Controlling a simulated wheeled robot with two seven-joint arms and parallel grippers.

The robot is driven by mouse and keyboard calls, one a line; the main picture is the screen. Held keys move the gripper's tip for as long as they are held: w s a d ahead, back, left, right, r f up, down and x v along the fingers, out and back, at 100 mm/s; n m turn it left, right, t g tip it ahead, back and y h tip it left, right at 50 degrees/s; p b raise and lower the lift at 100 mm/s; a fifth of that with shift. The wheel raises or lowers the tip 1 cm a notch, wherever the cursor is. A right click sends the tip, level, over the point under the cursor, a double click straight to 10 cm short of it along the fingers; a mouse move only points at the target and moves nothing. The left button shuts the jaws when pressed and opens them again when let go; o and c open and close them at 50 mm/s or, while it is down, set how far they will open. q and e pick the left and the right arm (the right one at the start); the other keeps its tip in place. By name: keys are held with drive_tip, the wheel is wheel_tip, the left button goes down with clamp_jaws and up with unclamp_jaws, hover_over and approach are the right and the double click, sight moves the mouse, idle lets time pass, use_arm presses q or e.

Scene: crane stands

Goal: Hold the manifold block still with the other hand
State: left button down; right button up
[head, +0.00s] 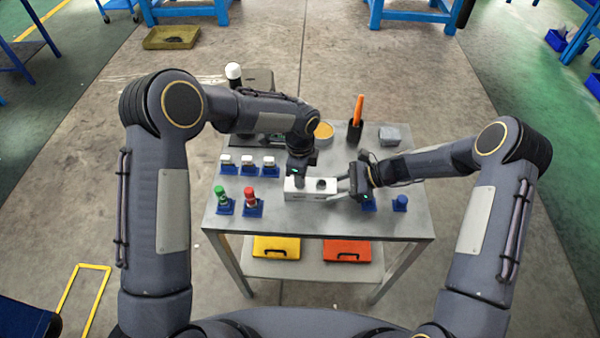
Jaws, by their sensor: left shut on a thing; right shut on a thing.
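The manifold block (312,195) is a pale grey block lying near the middle of the table, with a dark round hole showing in its top. My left gripper (298,176) points down at the left part of the block's top. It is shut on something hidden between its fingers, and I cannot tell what. My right gripper (342,186) reaches in from the right, its fingers at the block's right end. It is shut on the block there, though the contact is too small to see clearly.
Blue holders with a green-topped part (221,195) and a red-topped part (250,197) stand left, below several white-topped parts (247,162). A dark cup with an orange tool (357,112), a yellow round dish (323,131) and a grey box (390,136) stand behind. The front table edge (320,231) is clear.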

use_arm(q)
drive_tip(key=m, duration=0.5)
idle(0.3)
drive_tip(key=c, duration=1)
unclamp_jaws()
drive_tip(key=shift+c, duration=0.2)
drive_tip(key=shift+c, duration=0.7)
